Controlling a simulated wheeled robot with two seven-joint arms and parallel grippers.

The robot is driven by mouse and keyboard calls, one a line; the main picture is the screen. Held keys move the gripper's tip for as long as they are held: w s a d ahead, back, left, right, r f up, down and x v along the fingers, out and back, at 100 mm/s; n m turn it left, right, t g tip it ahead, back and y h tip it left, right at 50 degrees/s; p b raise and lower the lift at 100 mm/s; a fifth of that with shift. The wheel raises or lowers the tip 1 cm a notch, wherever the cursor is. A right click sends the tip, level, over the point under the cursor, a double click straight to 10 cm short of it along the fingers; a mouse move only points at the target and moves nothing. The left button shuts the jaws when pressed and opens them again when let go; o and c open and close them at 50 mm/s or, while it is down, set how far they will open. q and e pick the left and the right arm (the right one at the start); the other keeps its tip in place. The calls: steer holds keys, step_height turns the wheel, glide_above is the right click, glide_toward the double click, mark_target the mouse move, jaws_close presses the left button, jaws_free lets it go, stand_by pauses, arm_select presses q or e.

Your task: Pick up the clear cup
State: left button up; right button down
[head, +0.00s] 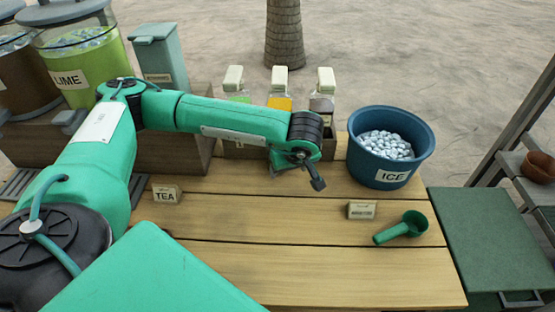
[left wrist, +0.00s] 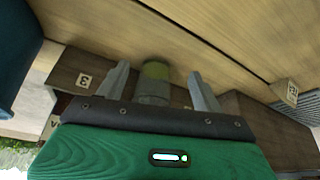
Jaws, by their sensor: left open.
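In the left wrist view, a see-through, greenish cylinder (left wrist: 155,80) that looks like the clear cup stands between the two grey fingers of my left gripper (left wrist: 158,82). Gaps show on both sides of it, and its lower part is hidden behind the gripper body. In the head view, my left gripper (head: 303,172) is over the back of the table, in front of the bottle rack. I cannot make out the cup there; the arm covers that spot. My left gripper is open. My right gripper does not show.
A blue ice bucket (head: 390,150) stands to the right of my left gripper. The bottle rack (head: 328,150) with several bottles is just behind it. The front middle of the table is clear.

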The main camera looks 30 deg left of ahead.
arm_select(q)
steer(key=w+a, duration=0.2)
steer(key=w+a+p, duration=0.1)
steer(key=w+a, duration=0.1)
steer(key=a, duration=0.1)
steer(key=w+a+f, duration=0.1)
steer(key=w+a, duration=0.1)
steer(key=a, duration=0.1)
steer(key=shift+w+a+p, duration=0.1)
steer(key=shift+w+p, duration=0.1)
steer(key=shift+p, duration=0.2)
steer(key=c, duration=0.9)
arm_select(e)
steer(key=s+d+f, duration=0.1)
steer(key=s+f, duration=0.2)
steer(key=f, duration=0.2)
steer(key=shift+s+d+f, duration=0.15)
